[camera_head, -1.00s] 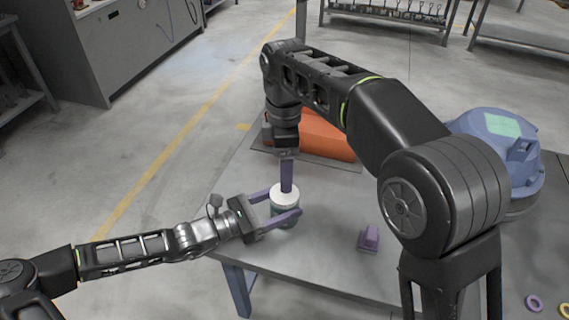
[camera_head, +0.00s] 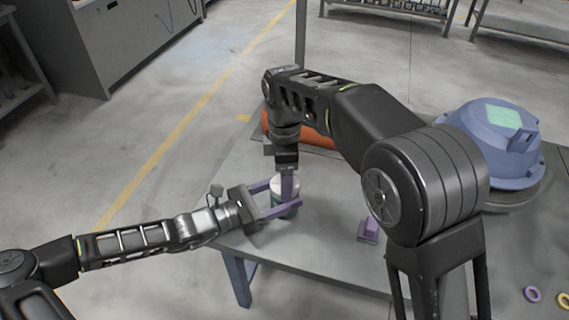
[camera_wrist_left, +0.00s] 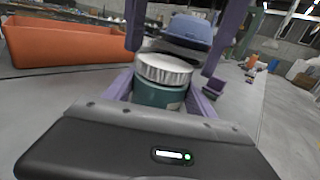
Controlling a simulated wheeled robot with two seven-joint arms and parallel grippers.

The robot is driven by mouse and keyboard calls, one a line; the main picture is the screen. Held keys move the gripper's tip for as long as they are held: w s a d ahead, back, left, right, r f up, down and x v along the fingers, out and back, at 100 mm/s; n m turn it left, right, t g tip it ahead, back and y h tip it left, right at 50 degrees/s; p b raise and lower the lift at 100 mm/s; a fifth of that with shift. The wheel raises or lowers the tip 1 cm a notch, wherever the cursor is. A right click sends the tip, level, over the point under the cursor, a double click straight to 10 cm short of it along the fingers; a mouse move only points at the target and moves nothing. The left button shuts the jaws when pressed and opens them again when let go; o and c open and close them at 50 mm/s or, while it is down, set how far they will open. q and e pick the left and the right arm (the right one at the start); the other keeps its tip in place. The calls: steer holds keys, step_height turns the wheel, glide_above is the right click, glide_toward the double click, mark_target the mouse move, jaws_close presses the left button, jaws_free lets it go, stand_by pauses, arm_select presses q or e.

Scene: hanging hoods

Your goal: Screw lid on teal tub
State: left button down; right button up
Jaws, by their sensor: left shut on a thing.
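The teal tub (camera_wrist_left: 158,96) stands upright on the table, with my left gripper (camera_head: 284,194) shut around its sides. A white, ribbed lid (camera_wrist_left: 165,68) sits level on top of the tub; it also shows in the head view (camera_head: 279,184), partly hidden by a finger of my right gripper. I cannot tell how tightly the lid is seated. My right gripper (camera_wrist_left: 181,45) points down from above. Its two purple fingers are spread wide on either side of the lid, with a gap visible on the right side, so it looks open.
An orange bin (camera_wrist_left: 65,42) stands behind the tub on the table (camera_head: 330,255). A small purple block (camera_head: 369,230) lies right of the tub. A large blue housing (camera_head: 497,145) is at the right, with rings (camera_head: 532,294) near the front right.

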steer(key=shift+f, duration=0.65)
steer(key=c, duration=1.5)
steer(key=shift+o, duration=0.2)
steer(key=m, duration=0.5)
steer(key=shift+m, duration=0.4)
steer(key=m, duration=1)
steer(key=shift+m, duration=0.3)
steer(key=m, duration=0.4)
steer(key=shift+m, duration=0.4)
steer(key=o, duration=1.6)
